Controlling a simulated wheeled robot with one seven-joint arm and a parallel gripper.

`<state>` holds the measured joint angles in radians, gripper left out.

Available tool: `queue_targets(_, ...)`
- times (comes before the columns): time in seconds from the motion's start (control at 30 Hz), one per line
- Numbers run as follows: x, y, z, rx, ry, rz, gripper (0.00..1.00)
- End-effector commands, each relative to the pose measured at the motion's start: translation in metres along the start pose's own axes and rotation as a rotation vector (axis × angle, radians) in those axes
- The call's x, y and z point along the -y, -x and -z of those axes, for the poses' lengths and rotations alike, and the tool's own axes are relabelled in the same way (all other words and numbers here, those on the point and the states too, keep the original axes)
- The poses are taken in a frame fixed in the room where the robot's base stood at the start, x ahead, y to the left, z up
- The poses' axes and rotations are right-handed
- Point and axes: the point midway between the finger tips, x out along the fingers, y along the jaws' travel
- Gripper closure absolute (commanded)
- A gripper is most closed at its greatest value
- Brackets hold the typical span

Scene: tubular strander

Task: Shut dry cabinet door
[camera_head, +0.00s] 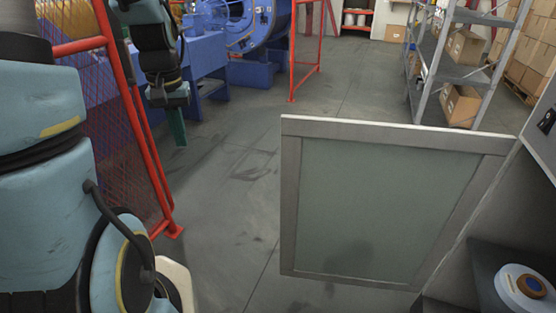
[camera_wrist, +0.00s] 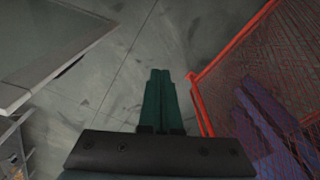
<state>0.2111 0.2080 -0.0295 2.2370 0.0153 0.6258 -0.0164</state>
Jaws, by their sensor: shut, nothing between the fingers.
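The dry cabinet door (camera_head: 385,205) is a grey-framed panel with a frosted pane. It stands swung wide open from the cabinet (camera_head: 540,135) at the right edge of the head view. In the wrist view the door (camera_wrist: 65,40) shows at the upper left. My gripper (camera_head: 178,140) points down at the upper left of the head view, well apart from the door. Its green fingers (camera_wrist: 160,75) are together with nothing between them, over bare floor. The cabinet's inside is only partly in view.
A white spool (camera_head: 526,288) sits inside the cabinet. A red mesh fence (camera_head: 120,130) stands close on the left, with blue machinery (camera_head: 235,30) behind. A grey shelf with boxes (camera_head: 455,65) stands at the back right. The floor between fence and door is clear.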

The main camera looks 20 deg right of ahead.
Motion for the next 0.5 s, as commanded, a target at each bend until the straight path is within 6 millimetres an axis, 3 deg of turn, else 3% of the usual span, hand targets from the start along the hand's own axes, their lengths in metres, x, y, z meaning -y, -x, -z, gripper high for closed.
queue_targets(0.27, -0.035, -0.015, 0.052, 0.041, -0.08, -0.003, 1.0)
queue_targets(0.5, -0.087, -0.035, 0.105, 0.09, -0.175, -0.002, 1.0)
